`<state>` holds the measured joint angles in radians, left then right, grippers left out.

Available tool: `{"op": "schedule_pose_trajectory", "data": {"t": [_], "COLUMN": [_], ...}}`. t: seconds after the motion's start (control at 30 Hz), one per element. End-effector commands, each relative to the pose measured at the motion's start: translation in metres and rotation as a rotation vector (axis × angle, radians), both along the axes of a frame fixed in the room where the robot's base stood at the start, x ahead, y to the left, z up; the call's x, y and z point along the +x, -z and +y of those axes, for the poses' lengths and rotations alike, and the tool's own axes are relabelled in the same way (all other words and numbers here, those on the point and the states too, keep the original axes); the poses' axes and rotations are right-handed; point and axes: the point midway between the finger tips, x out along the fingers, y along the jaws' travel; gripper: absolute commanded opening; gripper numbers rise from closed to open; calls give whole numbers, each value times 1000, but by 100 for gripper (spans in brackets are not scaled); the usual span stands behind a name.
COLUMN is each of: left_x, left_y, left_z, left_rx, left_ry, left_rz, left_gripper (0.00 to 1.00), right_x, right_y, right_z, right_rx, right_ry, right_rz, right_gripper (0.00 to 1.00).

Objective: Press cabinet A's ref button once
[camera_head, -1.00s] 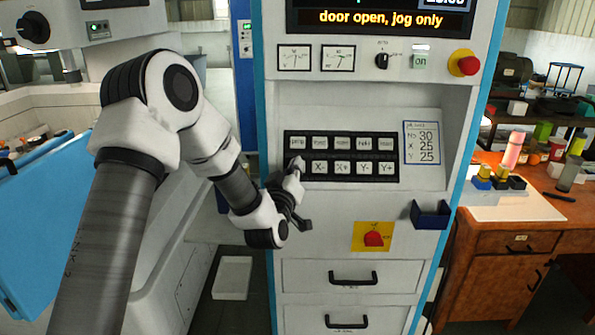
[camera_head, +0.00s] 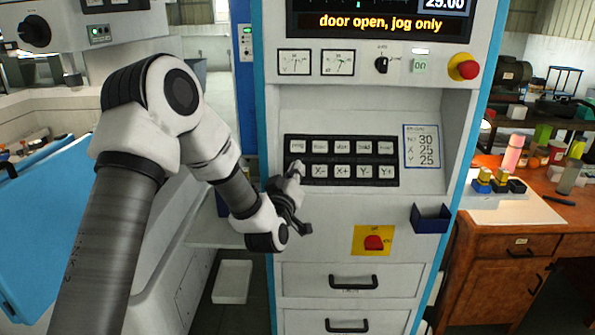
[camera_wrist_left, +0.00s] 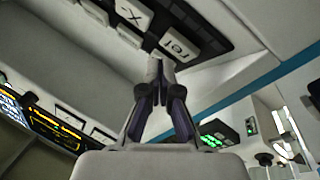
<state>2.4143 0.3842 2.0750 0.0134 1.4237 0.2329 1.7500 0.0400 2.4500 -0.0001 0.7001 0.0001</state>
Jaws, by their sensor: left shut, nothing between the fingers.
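The white cabinet with blue edges (camera_head: 300,105) fills the middle of the head view. Its black key panel (camera_head: 351,160) has two rows of pale keys. The lower row shows X-, X+, Y- and Y+ keys; the key at its left end is mostly hidden behind my left gripper (camera_head: 297,170). In the left wrist view, an end key (camera_wrist_left: 177,45) with small lettering sits beside an X key (camera_wrist_left: 132,12). My left gripper (camera_wrist_left: 157,70) is shut and empty, its tips close to that end key. I cannot tell whether they touch it. My right gripper is out of view.
A red knob (camera_head: 467,67) juts out at the panel's upper right. A red switch on a yellow plate (camera_head: 373,241) and a dark blue holder (camera_head: 430,217) are below the keys. The display (camera_head: 380,22) reads "door open, jog only". A wooden bench (camera_head: 520,222) stands at right.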

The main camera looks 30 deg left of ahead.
Motion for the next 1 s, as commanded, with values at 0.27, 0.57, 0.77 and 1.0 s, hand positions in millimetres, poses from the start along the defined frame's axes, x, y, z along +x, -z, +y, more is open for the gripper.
{"op": "schedule_pose_trajectory", "data": {"t": [0.27, 0.57, 0.77, 1.0], "left_x": [0, 5, 6, 6], "left_y": [0, 6, 5, 6], "left_z": [0, 3, 4, 4], "left_rx": [0, 0, 0, 0], "left_ry": [0, 0, 0, 0], "left_rz": [0, 0, 0, 0], "left_gripper": [0, 0, 0, 0], "right_x": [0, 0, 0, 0], "right_y": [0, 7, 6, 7], "right_z": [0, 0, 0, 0], "right_rx": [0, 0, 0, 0], "right_ry": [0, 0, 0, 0], "right_rz": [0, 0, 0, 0], "right_gripper": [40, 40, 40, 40]}}
